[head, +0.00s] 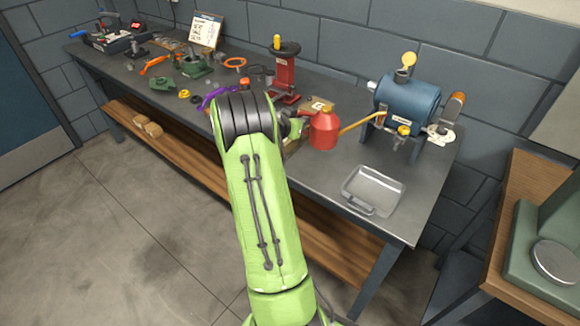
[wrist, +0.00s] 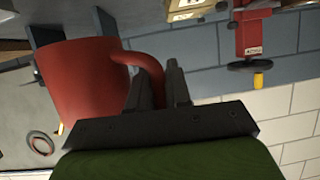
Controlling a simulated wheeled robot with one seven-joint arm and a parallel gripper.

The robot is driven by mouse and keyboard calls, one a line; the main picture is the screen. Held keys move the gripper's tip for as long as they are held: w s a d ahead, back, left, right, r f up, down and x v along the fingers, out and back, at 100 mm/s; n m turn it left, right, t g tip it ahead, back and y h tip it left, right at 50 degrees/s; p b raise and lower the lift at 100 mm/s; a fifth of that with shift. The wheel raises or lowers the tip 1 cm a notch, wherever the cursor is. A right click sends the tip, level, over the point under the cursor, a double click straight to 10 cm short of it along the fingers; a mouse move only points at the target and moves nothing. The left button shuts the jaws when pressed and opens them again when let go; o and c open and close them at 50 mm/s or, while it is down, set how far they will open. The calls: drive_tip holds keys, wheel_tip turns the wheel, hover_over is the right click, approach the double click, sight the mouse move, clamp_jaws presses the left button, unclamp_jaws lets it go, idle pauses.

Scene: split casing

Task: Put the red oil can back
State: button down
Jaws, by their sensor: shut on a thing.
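The red oil can (head: 323,130) has a conical top and a long orange-yellow spout pointing right, toward the blue tank. It appears upright over the right half of the workbench. In the wrist view the red can (wrist: 80,85) fills the left side, with its curved handle running between the jaws. My gripper (wrist: 160,85) is shut on that handle. In the head view my green arm partly hides the gripper (head: 297,124). I cannot tell whether the can's base touches the bench.
A blue tank (head: 408,103) on a stand is to the right of the can. A grey metal tray (head: 373,191) lies at the bench's front right. A red press (head: 284,75) stands behind. Several tools and parts cover the left half. Some bare bench (head: 350,155) lies between can and tray.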

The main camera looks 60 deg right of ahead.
wheel_tip(320, 180, down, 10)
drive_tip(key=shift+f+b, duration=0.1)
drive_tip(key=shift+b, duration=0.6)
drive_tip(key=c, duration=1.4)
unclamp_jaws()
drive_tip(key=shift+f, duration=0.15)
drive_tip(key=shift+o, duration=0.3)
drive_tip(key=shift+a+r, duration=0.15)
drive_tip(key=shift+r, duration=0.15)
drive_tip(key=v, duration=1.1)
drive_tip(key=shift+a+r, duration=0.15)
drive_tip(key=shift+a, duration=0.2)
